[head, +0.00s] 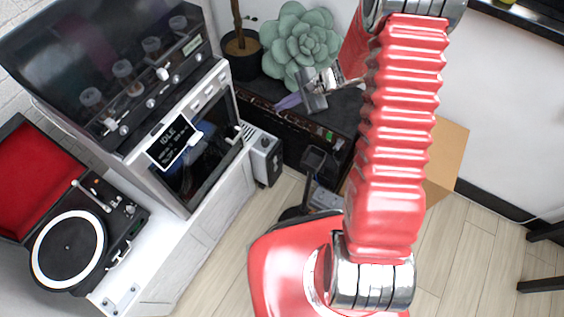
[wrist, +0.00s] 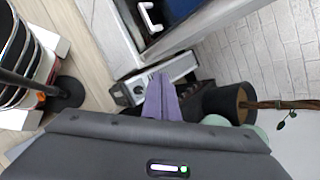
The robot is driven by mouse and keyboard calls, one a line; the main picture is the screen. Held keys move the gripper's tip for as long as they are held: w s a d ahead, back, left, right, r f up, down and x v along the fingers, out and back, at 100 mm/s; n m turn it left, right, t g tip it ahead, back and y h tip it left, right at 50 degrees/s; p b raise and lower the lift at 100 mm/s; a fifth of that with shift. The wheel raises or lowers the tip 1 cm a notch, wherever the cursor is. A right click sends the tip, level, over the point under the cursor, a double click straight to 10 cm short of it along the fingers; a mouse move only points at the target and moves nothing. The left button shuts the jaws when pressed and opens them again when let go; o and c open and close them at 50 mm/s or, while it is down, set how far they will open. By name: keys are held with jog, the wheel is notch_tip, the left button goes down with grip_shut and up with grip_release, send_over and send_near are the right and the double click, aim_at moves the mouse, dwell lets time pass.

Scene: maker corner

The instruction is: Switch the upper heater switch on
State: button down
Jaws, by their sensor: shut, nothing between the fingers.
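The heater (head: 261,156) is a small white and grey box on the floor against the right side of the oven cabinet. Its top and narrow control end show in the head view, with small dark controls too small to read as on or off. In the wrist view the heater (wrist: 128,93) lies just left of my fingertips, with dark controls on its end. My gripper (head: 288,102) has purple fingers, shut and empty, pointing left above the dark chest. In the wrist view my gripper (wrist: 161,82) covers part of the heater's surroundings. No contact with the heater shows.
The oven (head: 195,145) and its white cabinet stand left of the heater. A dark chest (head: 333,104) with a succulent (head: 300,42) and a potted trunk (head: 240,55) is behind. A black stand (head: 313,160) rises close to the heater's right. Wooden floor lies in front.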

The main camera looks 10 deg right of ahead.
aim_at(275, 160)
jog(key=s+d+f+m, duration=0.1)
jog(key=f+m, duration=0.3)
jog(key=f, duration=0.8)
jog(key=s+d+f+m+t+h, duration=0.1)
jog(key=d+f+m, duration=0.3)
jog(key=f, duration=0.7)
jog(key=s+d+f+m+t+h, duration=0.1)
jog(key=s+d+f+m, duration=0.1)
jog(key=f, duration=1)
jog(key=shift+s+d+f+m, duration=0.4)
jog(key=shift+s+m, duration=0.3)
jog(key=shift+m, duration=0.4)
jog(key=shift+a, duration=0.1)
jog(key=w+a+r+x, duration=0.1)
jog(key=r+x, duration=0.1)
jog(key=x, duration=1.1)
jog(key=shift+w, duration=0.35)
jog(key=shift+a, duration=0.2)
jog(key=shift+w+a+f, duration=0.2)
jog(key=shift+a+f, duration=0.05)
jog(key=shift+f, duration=0.2)
